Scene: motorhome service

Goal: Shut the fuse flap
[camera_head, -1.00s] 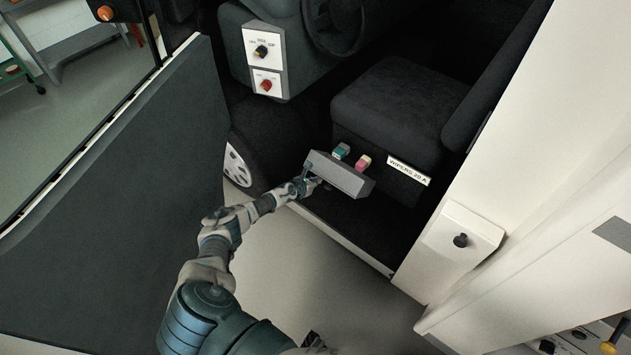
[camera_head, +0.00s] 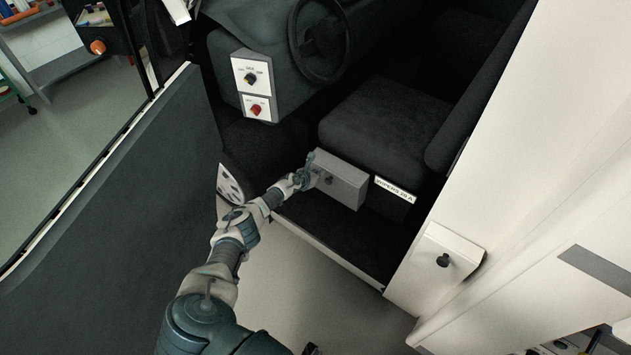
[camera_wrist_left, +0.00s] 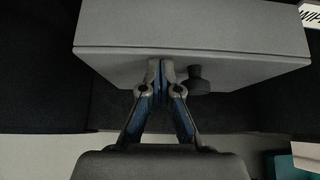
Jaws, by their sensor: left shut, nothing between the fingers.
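The fuse flap (camera_head: 343,190) is a grey panel below the front of the dark seat. It stands close to upright, and the fuses behind it are hidden. A dark knob (camera_head: 328,180) sits on its face. My left gripper (camera_head: 310,165) is at the flap's left end, shut and empty. In the left wrist view its closed fingertips (camera_wrist_left: 161,68) lie against or just before the grey flap face (camera_wrist_left: 240,68), left of the knob (camera_wrist_left: 197,80). I cannot tell whether they touch.
A "WIPERS 20 A" label (camera_head: 395,189) is right of the flap. The seat (camera_head: 388,120) is above it. The open cab door (camera_head: 110,200) stands left of my arm. A white wall (camera_head: 500,170) with a knobbed box (camera_head: 447,255) is on the right.

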